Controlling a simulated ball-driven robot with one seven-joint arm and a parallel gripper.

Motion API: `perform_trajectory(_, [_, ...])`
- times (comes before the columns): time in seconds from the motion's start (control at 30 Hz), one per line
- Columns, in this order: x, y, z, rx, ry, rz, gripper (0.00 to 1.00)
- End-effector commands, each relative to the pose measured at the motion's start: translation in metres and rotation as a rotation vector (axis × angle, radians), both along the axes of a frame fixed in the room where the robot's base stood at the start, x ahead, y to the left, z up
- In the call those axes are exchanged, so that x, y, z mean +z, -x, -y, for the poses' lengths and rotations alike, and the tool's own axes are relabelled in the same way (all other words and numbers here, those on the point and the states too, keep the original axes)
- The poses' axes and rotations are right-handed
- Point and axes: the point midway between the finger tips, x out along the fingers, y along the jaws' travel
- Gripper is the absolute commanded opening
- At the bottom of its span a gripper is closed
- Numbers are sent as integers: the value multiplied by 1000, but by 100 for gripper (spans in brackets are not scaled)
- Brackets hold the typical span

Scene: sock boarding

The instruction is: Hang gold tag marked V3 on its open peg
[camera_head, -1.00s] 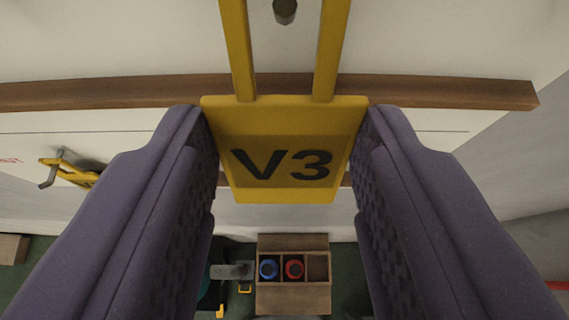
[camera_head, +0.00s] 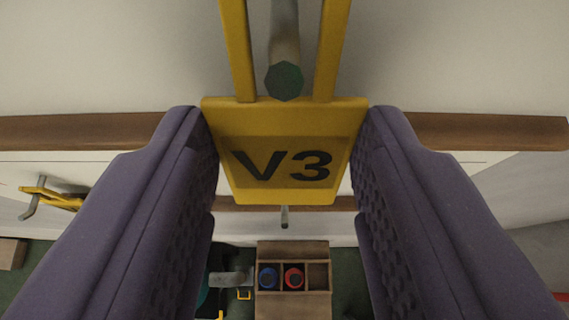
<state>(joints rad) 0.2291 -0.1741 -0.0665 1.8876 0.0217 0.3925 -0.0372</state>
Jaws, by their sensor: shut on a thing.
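The gold tag (camera_head: 285,192) marked V3 is held between the two purple fingers of my gripper (camera_head: 285,165), which is shut on its plate. The tag's two gold side bars run up out of the top of the picture, so the top of its loop is hidden. A grey peg (camera_head: 285,82) with a dark, faceted end shows between the two bars, just above the plate. I cannot tell whether the tag touches the peg.
A brown wooden rail (camera_head: 480,132) crosses the pale wall behind the tag. Another gold tag (camera_head: 50,197) hangs on a hook at left. A lower peg (camera_head: 284,217) shows below my tag. A wooden box (camera_head: 292,249) with blue and red items stands far below.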

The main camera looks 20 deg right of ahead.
Motion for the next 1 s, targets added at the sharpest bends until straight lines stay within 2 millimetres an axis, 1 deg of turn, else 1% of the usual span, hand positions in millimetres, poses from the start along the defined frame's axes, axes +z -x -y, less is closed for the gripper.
perform_trajectory(0.2, [0,0,0,0,0,0,17])
perform_trajectory(0.23, [0,0,0,0,0,0,50])
perform_trajectory(0.33, [0,0,0,0,0,0,73])
perform_trajectory(0.37, [0,0,0,0,0,0,75])
perform_trajectory(0.67, [1,2,-1,0,0,1,75])
perform_trajectory(0.77, [7,12,-4,-1,0,3,75])
perform_trajectory(1.0, [29,49,-14,0,1,4,75])
